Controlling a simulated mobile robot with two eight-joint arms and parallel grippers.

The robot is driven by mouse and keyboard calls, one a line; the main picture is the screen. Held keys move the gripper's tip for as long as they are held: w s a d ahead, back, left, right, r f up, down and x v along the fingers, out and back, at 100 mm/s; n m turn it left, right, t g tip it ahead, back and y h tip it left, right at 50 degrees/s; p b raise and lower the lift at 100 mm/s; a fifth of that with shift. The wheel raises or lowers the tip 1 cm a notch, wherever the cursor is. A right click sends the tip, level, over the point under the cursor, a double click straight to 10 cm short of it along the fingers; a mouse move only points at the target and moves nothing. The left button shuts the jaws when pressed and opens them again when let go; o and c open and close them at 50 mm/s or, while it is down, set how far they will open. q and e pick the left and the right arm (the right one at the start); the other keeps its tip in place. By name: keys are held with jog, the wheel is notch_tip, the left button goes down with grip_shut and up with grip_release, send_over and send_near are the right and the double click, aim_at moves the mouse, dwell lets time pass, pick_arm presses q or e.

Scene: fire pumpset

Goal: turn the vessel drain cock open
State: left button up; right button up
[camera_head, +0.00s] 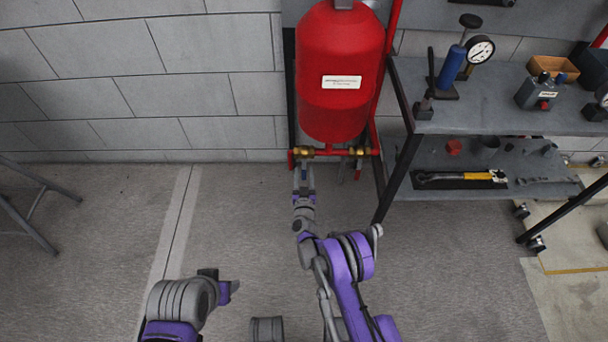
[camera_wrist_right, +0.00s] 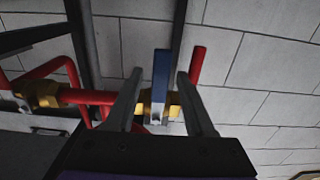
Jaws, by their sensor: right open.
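The red vessel (camera_head: 340,80) hangs in a red frame against the wall, with a red pipe under it. A brass cock (camera_head: 303,153) sits at the left end of this pipe, and a second brass fitting (camera_head: 357,152) sits to its right. My right gripper (camera_head: 303,169) reaches up to the left cock. In the right wrist view, the blue lever (camera_wrist_right: 161,72) of the brass cock (camera_wrist_right: 158,105) stands between the two open fingers of my right gripper (camera_wrist_right: 159,78). Gaps show on both sides.
A grey shelf unit (camera_head: 500,115) stands close on the right, bearing a gauge (camera_head: 480,49), a blue cylinder and small boxes. A yellow-handled tool (camera_head: 470,177) lies on its lower shelf. The floor (camera_head: 100,240) at left is mostly clear.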

jog(key=shift+w, duration=0.1)
grip_shut()
dwell(1.4)
